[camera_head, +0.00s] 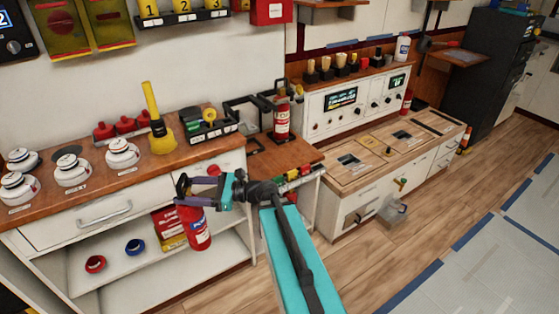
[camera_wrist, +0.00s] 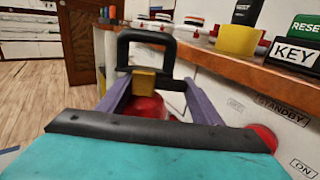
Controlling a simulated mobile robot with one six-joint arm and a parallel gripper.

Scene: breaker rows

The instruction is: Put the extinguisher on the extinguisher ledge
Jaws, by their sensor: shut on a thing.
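My gripper (camera_head: 188,190), with purple fingers, is shut on a red extinguisher (camera_head: 197,232) with a white label. The extinguisher hangs roughly upright in front of the white cabinet's open lower shelf. In the wrist view its black loop handle (camera_wrist: 147,42), yellow block (camera_wrist: 144,80) and red top (camera_wrist: 148,107) show between the fingers; the rest is hidden. A second, similar red extinguisher (camera_head: 281,122) stands by black brackets at the back. It is over a lower wooden surface (camera_head: 283,156); I cannot tell whether this is the extinguisher ledge.
The wooden counter (camera_head: 100,182) holds white round parts, red knobs and a yellow cone-shaped tool (camera_head: 157,125). Behind the held extinguisher, a red box (camera_head: 168,228) and two rings sit on the lower shelf. A console (camera_head: 345,100) stands at right.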

